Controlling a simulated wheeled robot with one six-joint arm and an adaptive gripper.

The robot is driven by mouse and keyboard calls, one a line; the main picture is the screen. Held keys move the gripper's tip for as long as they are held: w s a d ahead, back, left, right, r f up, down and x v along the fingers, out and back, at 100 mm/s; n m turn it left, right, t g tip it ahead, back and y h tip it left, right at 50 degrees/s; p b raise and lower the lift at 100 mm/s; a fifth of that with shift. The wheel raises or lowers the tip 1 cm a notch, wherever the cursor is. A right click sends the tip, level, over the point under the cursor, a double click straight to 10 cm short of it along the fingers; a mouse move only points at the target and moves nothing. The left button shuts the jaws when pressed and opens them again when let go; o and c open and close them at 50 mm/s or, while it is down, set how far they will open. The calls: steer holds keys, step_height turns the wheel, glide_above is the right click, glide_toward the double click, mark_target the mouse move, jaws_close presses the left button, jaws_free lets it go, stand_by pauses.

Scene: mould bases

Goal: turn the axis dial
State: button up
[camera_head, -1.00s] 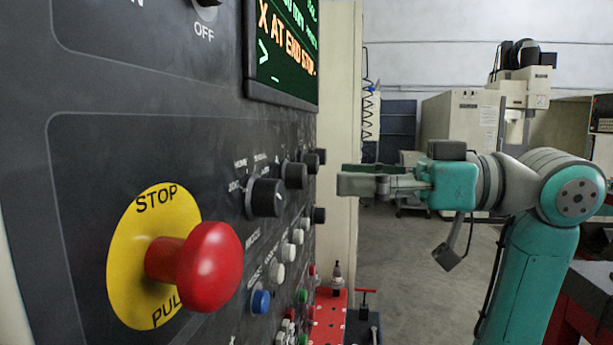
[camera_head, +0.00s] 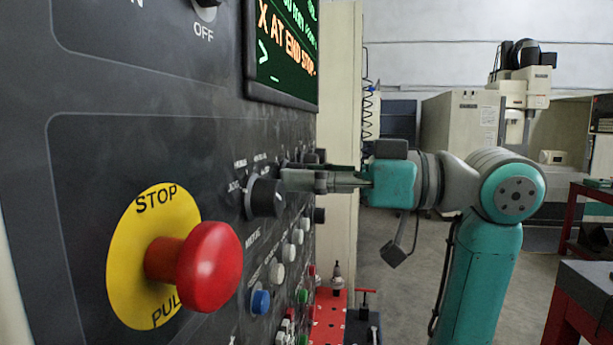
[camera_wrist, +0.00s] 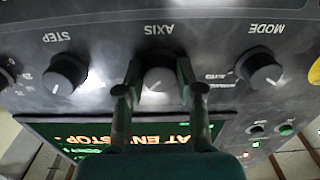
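The axis dial (camera_wrist: 159,79) is a dark round knob under the AXIS label in the wrist view, where the panel appears upside down. My gripper (camera_wrist: 158,85) has its two fingers spread, one on each side of the dial; I cannot tell whether either touches it. In the head view my gripper (camera_head: 290,180) reaches the panel from the right and hides most of the axis dial behind its fingers.
The mode dial (camera_wrist: 261,70) and step dial (camera_wrist: 65,74) flank the axis dial. A red stop button (camera_head: 210,267) sticks out nearer the head camera. A screen (camera_head: 283,50) reads "X AT END STOP". Small push buttons (camera_head: 276,274) sit below the dials.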

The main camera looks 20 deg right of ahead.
steer(key=c, duration=0.3)
steer(key=shift+n, duration=8.9)
